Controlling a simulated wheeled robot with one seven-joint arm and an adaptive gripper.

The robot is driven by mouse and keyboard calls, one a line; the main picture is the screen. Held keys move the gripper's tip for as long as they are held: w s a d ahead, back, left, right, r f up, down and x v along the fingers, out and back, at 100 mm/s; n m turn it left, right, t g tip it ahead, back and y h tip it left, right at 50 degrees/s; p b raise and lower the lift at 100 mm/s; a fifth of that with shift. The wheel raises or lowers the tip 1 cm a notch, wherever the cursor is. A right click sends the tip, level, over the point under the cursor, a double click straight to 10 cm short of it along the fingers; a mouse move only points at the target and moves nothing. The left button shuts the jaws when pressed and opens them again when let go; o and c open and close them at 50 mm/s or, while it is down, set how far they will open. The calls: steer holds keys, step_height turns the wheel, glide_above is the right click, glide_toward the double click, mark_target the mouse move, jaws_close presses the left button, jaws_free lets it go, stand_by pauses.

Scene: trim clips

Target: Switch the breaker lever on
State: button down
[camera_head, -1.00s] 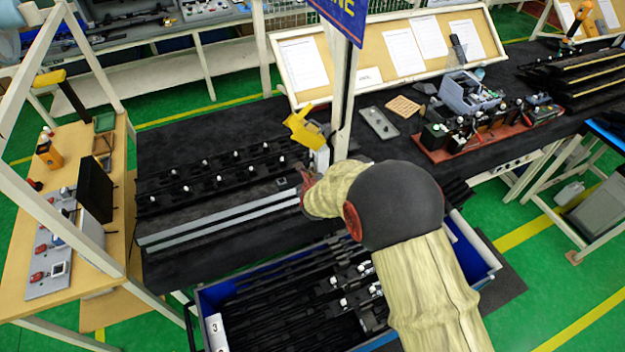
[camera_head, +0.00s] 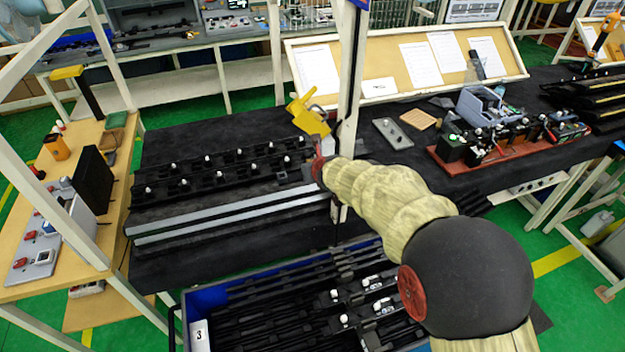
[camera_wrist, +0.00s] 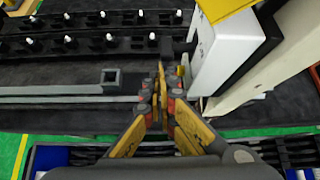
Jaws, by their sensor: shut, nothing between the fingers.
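A yellow fixture (camera_head: 308,115) with an angled top part is on the white post beside the bench; I cannot tell for sure whether it is the breaker lever. In the wrist view a white box (camera_wrist: 222,50) with dark slots stands just right of my gripper, with a yellow part (camera_wrist: 226,7) above it. My gripper (camera_wrist: 160,78) is shut and empty, its tips left of the white box with a small gap showing. In the head view my gripper (camera_head: 317,165) is just below the yellow fixture, its tips partly hidden.
A black rack of white-tipped clips (camera_head: 220,170) and grey rails (camera_head: 230,218) lie left of my gripper. A blue crate (camera_head: 200,300) of black strips is below. The white post (camera_head: 348,90) stands close on the right. A red tray of parts (camera_head: 510,148) is farther right.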

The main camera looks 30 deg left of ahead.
steer(key=r+m+g+y+b, duration=0.1)
steer(key=b, duration=0.3)
steer(key=shift+a+r+b, duration=0.1)
steer(key=shift+b, duration=0.3)
steer(key=shift+s+r, duration=0.1)
steer(key=shift+r+p, duration=0.65)
steer(key=shift+p, duration=0.3)
